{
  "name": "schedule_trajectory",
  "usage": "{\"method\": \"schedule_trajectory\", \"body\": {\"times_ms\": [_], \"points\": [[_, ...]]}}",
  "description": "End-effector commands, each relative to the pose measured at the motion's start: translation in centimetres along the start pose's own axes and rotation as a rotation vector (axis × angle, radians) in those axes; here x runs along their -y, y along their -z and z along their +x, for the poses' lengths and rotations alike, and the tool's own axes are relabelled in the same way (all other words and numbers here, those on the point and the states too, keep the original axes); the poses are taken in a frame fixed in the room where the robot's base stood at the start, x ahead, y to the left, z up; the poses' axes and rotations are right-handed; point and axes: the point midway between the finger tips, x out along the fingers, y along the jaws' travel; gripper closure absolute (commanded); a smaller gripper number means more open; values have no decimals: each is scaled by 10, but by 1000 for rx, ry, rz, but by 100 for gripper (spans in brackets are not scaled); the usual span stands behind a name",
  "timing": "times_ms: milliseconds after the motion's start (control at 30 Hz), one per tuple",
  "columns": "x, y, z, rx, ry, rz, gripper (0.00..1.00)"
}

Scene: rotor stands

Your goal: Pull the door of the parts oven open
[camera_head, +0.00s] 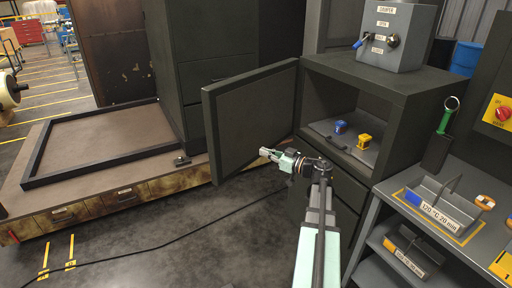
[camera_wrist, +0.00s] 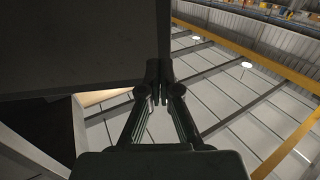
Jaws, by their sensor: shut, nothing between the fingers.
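The parts oven (camera_head: 390,88) is a dark grey cabinet right of centre in the head view. Its door (camera_head: 245,110) stands wide open, swung out to the left with its inner face in view. The oven's inside shows a blue part (camera_head: 341,127) and a yellow part (camera_head: 364,141) on its floor. My gripper (camera_head: 264,152) is in front of the door's inner face, near its lower part. In the wrist view the fingertips (camera_wrist: 157,72) are together and empty, close to the edge of a dark panel (camera_wrist: 80,40), apparently the door. I cannot tell whether they touch it.
A grey control box (camera_head: 398,35) sits on the oven. At right, a shelf unit (camera_head: 385,200) holds labelled trays (camera_head: 437,197), and a green-handled tool (camera_head: 446,118) stands above it. A low platform with a framed tray (camera_head: 30,178) lies left. A cable (camera_head: 185,232) crosses the open floor.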

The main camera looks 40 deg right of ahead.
Motion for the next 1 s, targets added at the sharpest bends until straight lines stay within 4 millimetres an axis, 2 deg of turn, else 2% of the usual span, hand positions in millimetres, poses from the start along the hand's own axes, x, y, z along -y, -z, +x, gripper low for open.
{"method": "schedule_trajectory", "body": {"times_ms": [600,800,1000], "points": [[-1,2,108,2,2,2,100],[0,0,128,2,0,2,100],[0,0,133,1,-1,1,100]]}}
